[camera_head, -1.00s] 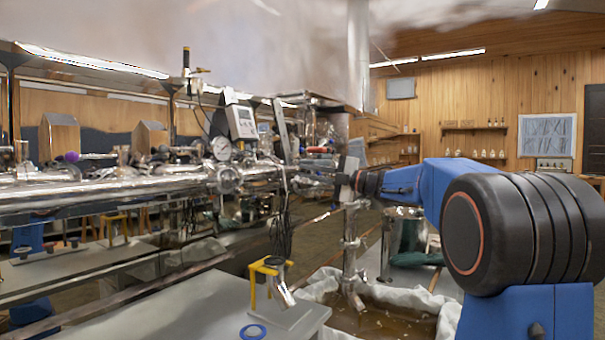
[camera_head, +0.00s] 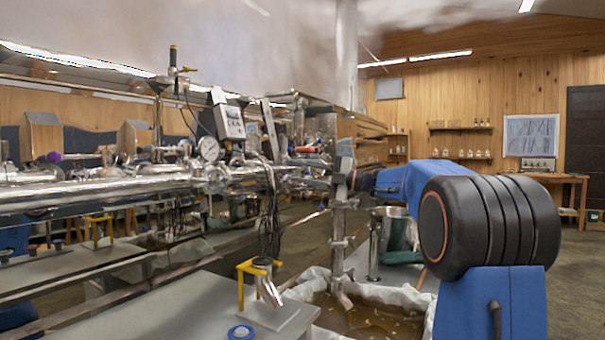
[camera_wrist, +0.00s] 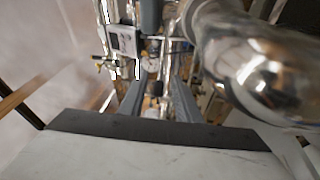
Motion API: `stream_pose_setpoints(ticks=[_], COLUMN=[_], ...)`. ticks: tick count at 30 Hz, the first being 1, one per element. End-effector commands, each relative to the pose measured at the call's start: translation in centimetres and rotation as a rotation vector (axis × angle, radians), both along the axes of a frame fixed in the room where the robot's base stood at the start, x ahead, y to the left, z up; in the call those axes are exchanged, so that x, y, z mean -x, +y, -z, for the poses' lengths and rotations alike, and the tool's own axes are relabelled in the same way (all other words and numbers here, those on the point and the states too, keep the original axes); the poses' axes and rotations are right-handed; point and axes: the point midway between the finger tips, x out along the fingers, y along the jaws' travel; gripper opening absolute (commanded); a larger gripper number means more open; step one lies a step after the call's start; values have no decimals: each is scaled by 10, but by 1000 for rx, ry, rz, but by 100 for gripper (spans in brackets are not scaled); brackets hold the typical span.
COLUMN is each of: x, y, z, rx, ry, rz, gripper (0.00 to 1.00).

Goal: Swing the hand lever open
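My gripper (camera_head: 343,178) is beside the steel pipework at the right end of the evaporator line, near the top of a vertical pipe (camera_head: 338,230). In the wrist view its two grey fingers (camera_wrist: 158,90) stand apart, with pipe fittings visible beyond and between them. No held thing shows. I cannot clearly pick out the hand lever. A small red handle-like part (camera_head: 305,149) sits on the pipework just left of my gripper; I cannot tell whether it is the lever. A large shiny pipe bend (camera_wrist: 255,65) is close on the right in the wrist view.
A pressure gauge (camera_head: 208,149) and a grey display box (camera_head: 229,121) stand on the pipes at left. Below are a yellow stand (camera_head: 250,268), a grey table (camera_head: 180,315) and a lined basin of brown liquid (camera_head: 370,322). A steel pot (camera_head: 388,240) stands behind the basin.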

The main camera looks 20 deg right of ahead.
Motion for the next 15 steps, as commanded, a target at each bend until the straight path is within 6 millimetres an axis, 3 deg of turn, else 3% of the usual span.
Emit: stream_pose_setpoints(ticks=[10, 15], x=[2, 13], y=[-3, -18], z=[-1, 2], rx=[0, 0], ry=[-1, -1], rz=[1, 3], gripper=[30, 30])
